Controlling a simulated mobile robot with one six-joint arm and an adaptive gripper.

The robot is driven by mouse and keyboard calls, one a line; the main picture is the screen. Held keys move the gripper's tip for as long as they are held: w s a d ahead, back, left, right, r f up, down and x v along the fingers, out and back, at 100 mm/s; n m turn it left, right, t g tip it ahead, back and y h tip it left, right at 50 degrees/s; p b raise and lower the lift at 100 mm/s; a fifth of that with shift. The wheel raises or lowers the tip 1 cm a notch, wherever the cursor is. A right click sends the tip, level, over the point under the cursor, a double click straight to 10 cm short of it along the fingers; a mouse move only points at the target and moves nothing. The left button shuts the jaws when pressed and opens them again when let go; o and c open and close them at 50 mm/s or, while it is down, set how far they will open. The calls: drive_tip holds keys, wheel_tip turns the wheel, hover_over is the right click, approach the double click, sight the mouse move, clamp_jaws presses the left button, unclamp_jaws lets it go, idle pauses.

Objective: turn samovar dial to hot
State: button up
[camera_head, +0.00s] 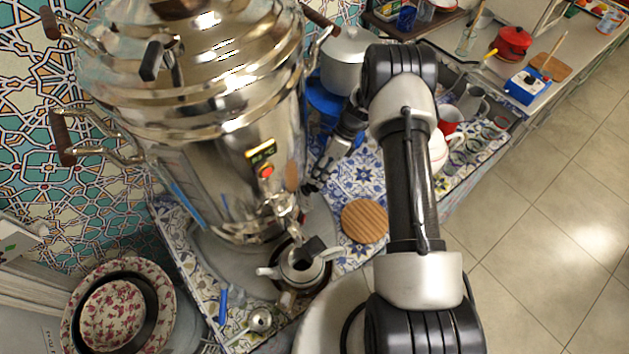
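The large shiny metal samovar (190,110) stands upright at the left of the view on the patterned tiled counter. On its front is a small label panel (262,153) with a green-yellow face, too small to read. Just below it is a round red dial (266,171); which way it points is too small to tell. My gripper (311,184) is to the right of the dial, close to the samovar's side and apart from the dial. Its fingers are small and dark here, and I cannot tell if they are open. I see nothing clearly held in it.
The samovar's tap (284,212) sticks out below the dial, above a small metal teapot (301,266). A round wooden board (364,221) lies right of it. A grey pot (347,60) stands behind my arm. A floral bowl (113,312) is at lower left.

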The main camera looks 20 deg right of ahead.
drive_tip(key=v, duration=0.7)
drive_tip(key=shift+d+r, duration=0.2)
drive_tip(key=shift+r, duration=0.1)
